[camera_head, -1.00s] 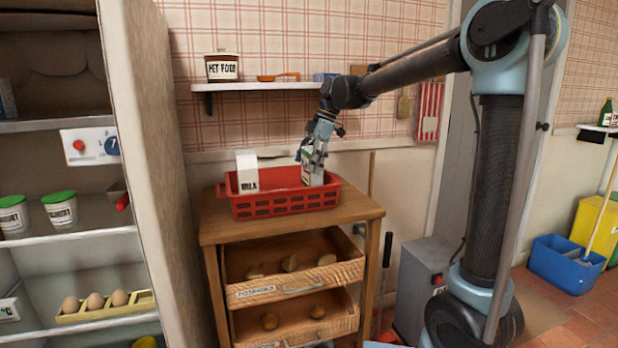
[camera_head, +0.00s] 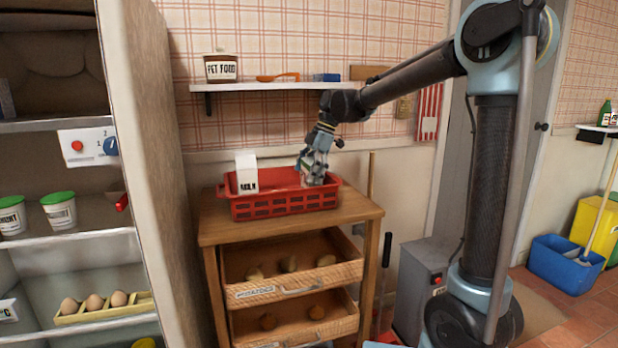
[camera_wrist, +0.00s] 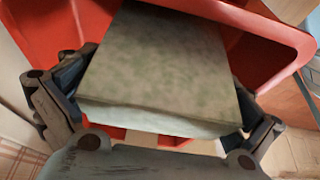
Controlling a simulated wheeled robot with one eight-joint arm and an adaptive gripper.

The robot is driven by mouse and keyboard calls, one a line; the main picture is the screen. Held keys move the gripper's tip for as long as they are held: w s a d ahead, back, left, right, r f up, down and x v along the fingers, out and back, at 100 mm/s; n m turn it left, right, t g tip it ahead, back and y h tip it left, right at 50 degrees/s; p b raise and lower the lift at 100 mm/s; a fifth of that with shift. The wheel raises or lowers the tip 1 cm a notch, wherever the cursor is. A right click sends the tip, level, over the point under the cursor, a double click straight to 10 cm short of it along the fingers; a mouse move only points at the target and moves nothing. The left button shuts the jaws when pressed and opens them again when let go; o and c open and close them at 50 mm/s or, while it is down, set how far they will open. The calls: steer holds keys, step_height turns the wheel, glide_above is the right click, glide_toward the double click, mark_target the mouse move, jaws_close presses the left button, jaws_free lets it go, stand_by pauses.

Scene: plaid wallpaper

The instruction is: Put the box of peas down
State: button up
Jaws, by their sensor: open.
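The box of peas (camera_wrist: 155,65) is a pale box with a mottled green face, large between my fingers in the wrist view. In the head view the box (camera_head: 315,179) is at the right end of the red basket (camera_head: 285,203), mostly hidden by my gripper (camera_head: 307,170). The basket's red wall (camera_wrist: 270,30) also surrounds the box in the wrist view. My gripper's fingers (camera_wrist: 152,105) are open and stand on either side of the box. Whether the box rests on the basket's floor is hidden.
A milk carton (camera_head: 246,173) stands at the basket's left end. The basket is on a wooden cabinet (camera_head: 358,212) with open potato drawers (camera_head: 290,285). A shelf (camera_head: 270,87) with pet food (camera_head: 221,68) is above. An open fridge (camera_head: 75,210) is at left.

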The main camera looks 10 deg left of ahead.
steer(key=v, duration=1.7)
steer(key=shift+r, duration=0.2)
